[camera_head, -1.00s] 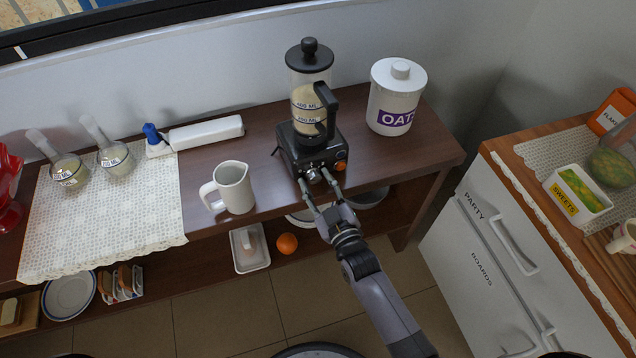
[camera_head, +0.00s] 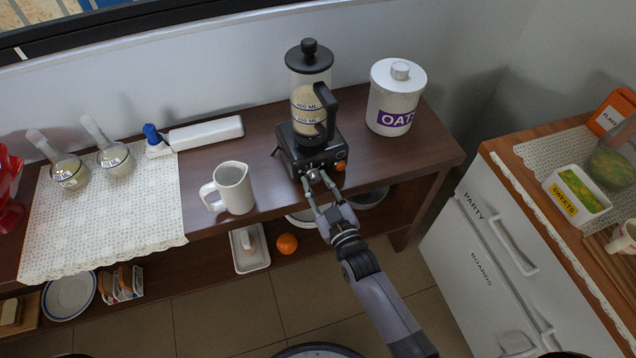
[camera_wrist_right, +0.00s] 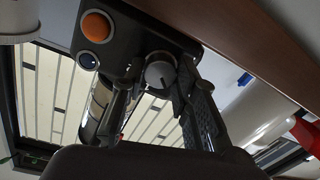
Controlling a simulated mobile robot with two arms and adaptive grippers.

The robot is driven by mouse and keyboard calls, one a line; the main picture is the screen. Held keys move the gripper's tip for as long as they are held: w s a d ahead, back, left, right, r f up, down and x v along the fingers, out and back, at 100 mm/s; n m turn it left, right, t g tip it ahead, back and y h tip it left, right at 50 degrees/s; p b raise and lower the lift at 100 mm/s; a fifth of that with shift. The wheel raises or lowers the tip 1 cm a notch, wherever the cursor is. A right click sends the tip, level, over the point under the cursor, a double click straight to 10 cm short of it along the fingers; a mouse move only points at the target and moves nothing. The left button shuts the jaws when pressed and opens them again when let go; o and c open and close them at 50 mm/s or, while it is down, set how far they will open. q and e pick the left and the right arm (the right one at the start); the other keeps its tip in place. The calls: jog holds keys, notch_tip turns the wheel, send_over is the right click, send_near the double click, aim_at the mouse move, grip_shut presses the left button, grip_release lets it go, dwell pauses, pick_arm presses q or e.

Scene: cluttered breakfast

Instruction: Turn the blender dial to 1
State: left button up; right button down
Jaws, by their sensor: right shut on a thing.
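The blender (camera_head: 312,105) stands on the brown counter, with a black base (camera_head: 300,148), a clear jug holding pale contents, and a black lid and handle. Its grey dial (camera_head: 313,174) is on the front of the base; in the right wrist view the dial (camera_wrist_right: 160,72) shows a dark pointer mark, but no numbers are readable. An orange button (camera_wrist_right: 97,26) and a dark round button (camera_wrist_right: 89,60) sit beside it. My right gripper (camera_head: 318,182) is shut on the dial, with its fingers on either side of it. My left gripper is not in view.
An orange (camera_head: 287,243) sits on the lower shelf.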

jog(key=m, duration=0.5)
jog(key=shift+m, duration=2.3)
jog(key=c, duration=1.2)
grip_release()
jog(key=shift+w, duration=0.1)
jog(key=shift+c, duration=0.2)
jog(key=shift+r, duration=0.1)
jog(key=shift+s, duration=0.2)
jog(key=v, duration=1.2)
